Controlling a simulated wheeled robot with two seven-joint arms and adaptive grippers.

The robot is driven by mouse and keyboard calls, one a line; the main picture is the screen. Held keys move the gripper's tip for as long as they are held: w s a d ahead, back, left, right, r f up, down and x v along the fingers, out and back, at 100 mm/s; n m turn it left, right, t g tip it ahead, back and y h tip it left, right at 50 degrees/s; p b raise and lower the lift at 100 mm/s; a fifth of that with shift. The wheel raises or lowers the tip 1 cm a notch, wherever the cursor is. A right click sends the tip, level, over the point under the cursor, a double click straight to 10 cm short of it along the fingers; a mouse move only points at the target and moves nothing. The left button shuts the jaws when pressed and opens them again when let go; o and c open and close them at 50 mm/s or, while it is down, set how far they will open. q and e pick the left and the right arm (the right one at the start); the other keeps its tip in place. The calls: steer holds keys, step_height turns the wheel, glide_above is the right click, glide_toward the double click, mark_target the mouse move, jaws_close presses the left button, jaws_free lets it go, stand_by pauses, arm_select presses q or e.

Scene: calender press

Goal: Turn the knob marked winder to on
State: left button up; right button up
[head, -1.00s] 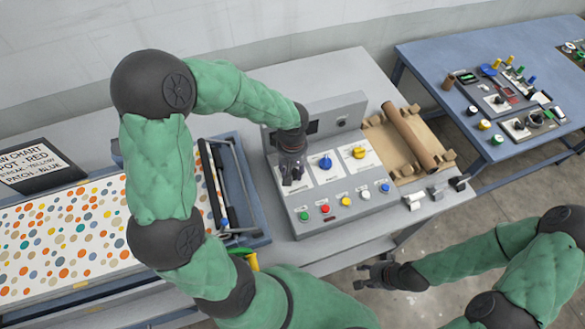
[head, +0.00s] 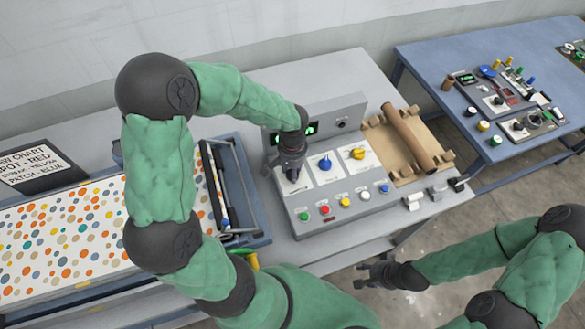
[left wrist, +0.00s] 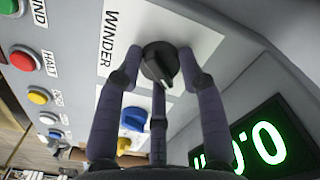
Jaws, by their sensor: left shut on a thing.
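The winder knob (left wrist: 158,64) is black and round with a raised bar. It sits on a white plate marked WINDER (left wrist: 112,40) in the left wrist view. My left gripper (head: 291,172) is at the left end of the control panel (head: 325,208). In the left wrist view its fingers (left wrist: 166,72) are closed around the knob. In the head view the gripper mostly hides the knob. A display (left wrist: 258,145) beside the panel face glows green with digits. My right gripper (head: 372,274) hangs empty, away from the panel, with its fingers apart.
A blue knob (head: 326,163) and a yellow knob (head: 357,153) sit right of the winder plate. Several coloured buttons, such as the red one (head: 324,210), line the front. A brown roll (head: 410,137) lies on a wooden cradle to the right. A spotted sheet (head: 60,240) lies left.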

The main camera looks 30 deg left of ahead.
arm_select(q)
steer(key=shift+m+p, duration=0.45)
steer(key=shift+m, duration=1.45)
steer(key=o, duration=1.2)
step_height(320, 180, up, 12)
steer(key=shift+f, duration=0.1)
